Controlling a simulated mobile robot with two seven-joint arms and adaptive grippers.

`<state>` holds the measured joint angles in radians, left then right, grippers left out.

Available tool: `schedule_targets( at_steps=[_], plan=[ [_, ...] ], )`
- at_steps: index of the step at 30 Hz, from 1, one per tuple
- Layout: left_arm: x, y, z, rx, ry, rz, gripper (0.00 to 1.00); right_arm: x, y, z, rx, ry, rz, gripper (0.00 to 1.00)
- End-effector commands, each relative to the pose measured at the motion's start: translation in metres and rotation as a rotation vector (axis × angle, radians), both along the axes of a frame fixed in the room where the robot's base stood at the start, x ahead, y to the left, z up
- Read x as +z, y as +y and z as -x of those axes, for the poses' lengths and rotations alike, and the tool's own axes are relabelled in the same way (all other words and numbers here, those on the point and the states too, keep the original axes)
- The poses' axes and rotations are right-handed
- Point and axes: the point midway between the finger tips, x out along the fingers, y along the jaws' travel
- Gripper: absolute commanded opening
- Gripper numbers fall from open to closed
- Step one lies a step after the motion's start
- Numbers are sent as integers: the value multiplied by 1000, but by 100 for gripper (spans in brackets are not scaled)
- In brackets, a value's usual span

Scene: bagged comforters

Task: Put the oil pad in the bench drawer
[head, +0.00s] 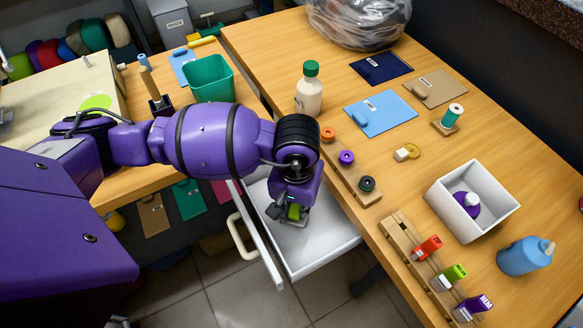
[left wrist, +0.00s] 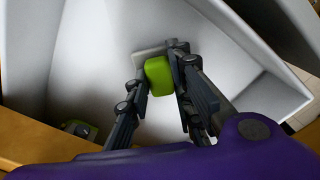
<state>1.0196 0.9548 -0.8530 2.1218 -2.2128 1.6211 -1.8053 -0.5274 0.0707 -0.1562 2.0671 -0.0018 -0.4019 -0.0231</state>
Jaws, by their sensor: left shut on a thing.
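The bench drawer (head: 325,253) is pulled open below the right-hand bench, with a pale grey inside. My left gripper (head: 288,208) points down inside the drawer's outline. It is shut on a small green block, which I take to be the oil pad (head: 294,212). In the left wrist view the green pad (left wrist: 158,76) sits between the fingers, with a light grey flat piece beside it. The drawer's walls (left wrist: 245,50) surround it there. I cannot tell whether the pad touches the drawer floor. My right gripper is in neither view.
A small dark and green thing (left wrist: 79,129) shows at lower left in the wrist view. A drawer handle (head: 240,236) faces the aisle. The bench holds a bottle (head: 309,92), a wooden spool strip (head: 350,170), a white box (head: 500,195) and a labelled-marker rack (head: 410,250).

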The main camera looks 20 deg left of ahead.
Motion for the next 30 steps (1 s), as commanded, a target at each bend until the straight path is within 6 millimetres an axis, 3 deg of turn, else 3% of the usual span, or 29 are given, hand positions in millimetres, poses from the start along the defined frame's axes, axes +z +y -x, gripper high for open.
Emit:
schedule_targets(
  at_steps=[4, 5, 10, 16, 22, 30],
  plan=[
    [-2, 0, -1, -1, -2, 1, 0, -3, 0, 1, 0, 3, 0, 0],
    [-2, 0, -1, -1, -2, 1, 22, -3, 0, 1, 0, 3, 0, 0],
    [-1, 0, -1, -1, -3, 1, 43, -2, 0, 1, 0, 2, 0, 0],
    [-1, 0, -1, -1, -3, 1, 43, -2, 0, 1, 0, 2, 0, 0],
    [-1, 0, -1, 0, -3, 1, 68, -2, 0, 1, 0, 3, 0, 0],
    [-1, 0, -1, 0, -3, 1, 68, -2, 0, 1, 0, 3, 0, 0]
  ],
)
